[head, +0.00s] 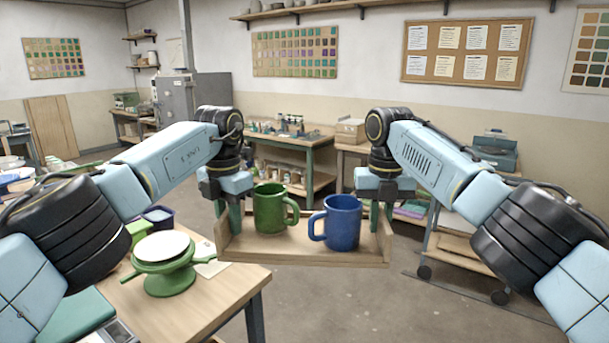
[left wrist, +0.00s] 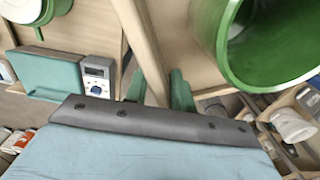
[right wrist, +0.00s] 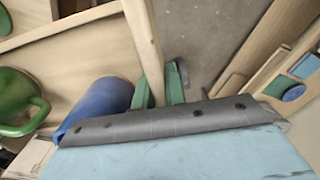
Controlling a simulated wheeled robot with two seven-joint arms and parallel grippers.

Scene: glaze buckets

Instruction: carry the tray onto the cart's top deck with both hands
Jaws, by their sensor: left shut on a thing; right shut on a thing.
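The wooden tray (head: 305,257) is held up in front of me, roughly level, clear of the table. A green mug (head: 269,208) and a blue mug (head: 343,222) stand upright in it. My left gripper (head: 235,218) is shut on the tray's left end wall; its green fingers straddle the wall (left wrist: 150,45) in the left wrist view. My right gripper (head: 381,216) is shut on the right end wall, which shows between its fingers in the right wrist view (right wrist: 143,40). The wheeled cart (head: 465,260) stands at the right, its upper part mostly hidden behind my right arm.
A wooden table (head: 205,300) with a green turntable (head: 165,265) is at the lower left, close to the tray's left end. A workbench (head: 290,142) stands against the back wall. Grey floor (head: 350,300) is clear below and right of the tray.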

